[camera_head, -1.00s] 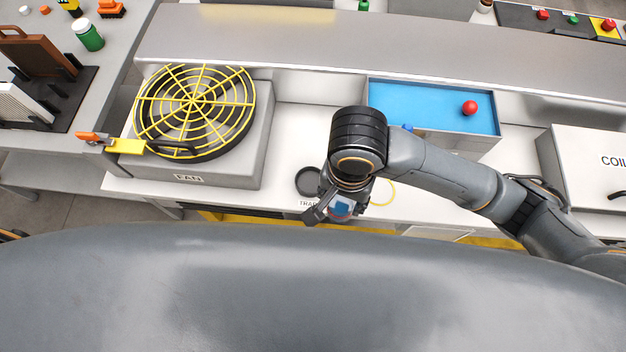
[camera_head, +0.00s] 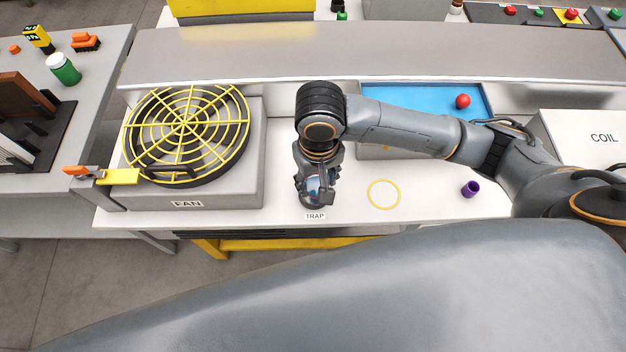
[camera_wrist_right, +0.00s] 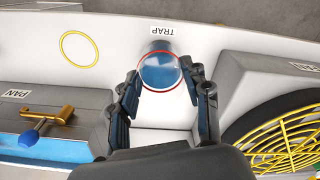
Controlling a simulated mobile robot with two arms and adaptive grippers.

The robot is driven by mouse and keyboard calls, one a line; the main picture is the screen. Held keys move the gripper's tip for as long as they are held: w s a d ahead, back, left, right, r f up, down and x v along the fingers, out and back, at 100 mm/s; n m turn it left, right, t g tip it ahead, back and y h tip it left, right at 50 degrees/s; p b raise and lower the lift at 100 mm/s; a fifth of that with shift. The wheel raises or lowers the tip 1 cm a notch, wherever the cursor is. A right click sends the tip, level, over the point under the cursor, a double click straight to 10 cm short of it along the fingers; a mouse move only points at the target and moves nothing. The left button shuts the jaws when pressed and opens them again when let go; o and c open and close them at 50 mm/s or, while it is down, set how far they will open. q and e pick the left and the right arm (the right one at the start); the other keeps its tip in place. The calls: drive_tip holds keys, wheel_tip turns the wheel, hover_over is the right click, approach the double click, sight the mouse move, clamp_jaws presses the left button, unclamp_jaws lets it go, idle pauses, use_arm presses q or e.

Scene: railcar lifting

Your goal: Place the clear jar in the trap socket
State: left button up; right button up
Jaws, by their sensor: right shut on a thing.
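The clear jar (camera_wrist_right: 159,72) shows in the right wrist view as a round see-through shape with a red rim and blue inside, between the fingers. My right gripper (camera_wrist_right: 162,82) is shut on it. In the head view my right gripper (camera_head: 316,190) points down just behind the TRAP label, with the jar partly hidden between its fingers. The dark trap socket (camera_head: 311,207) is mostly covered by the gripper and jar. It shows behind the jar in the wrist view (camera_wrist_right: 159,46). I cannot tell whether the jar touches the socket. My left gripper is not in view.
The fan box with a yellow guard (camera_head: 185,125) stands left of the gripper. A yellow ring mark (camera_head: 384,194) and a purple cup (camera_head: 470,189) lie to the right. The COIL box (camera_head: 585,135) is far right.

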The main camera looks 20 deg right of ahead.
sight(314, 183)
drive_tip(key=w+f, duration=0.1)
drive_tip(key=f, duration=0.1)
drive_tip(key=w+f, duration=0.1)
drive_tip(key=f, duration=0.2)
drive_tip(key=w+f+p, duration=0.1)
drive_tip(key=f, duration=0.1)
drive_tip(key=shift+w+d+f, duration=0.15)
drive_tip(key=shift+w+d, duration=0.2)
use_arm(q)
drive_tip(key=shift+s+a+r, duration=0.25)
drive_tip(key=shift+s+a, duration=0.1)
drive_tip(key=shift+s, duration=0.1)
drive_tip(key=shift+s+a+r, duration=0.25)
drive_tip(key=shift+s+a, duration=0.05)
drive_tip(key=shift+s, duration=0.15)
use_arm(e)
drive_tip(key=shift+f, duration=0.35)
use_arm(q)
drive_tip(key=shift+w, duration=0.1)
use_arm(e)
drive_tip(key=shift+f, duration=0.1)
drive_tip(key=o, duration=1.3)
drive_tip(key=shift+c, duration=0.2)
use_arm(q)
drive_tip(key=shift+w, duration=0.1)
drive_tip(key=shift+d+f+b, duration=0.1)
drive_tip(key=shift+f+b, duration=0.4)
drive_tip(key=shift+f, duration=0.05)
use_arm(e)
wheel_tip(314, 183, up, 12)
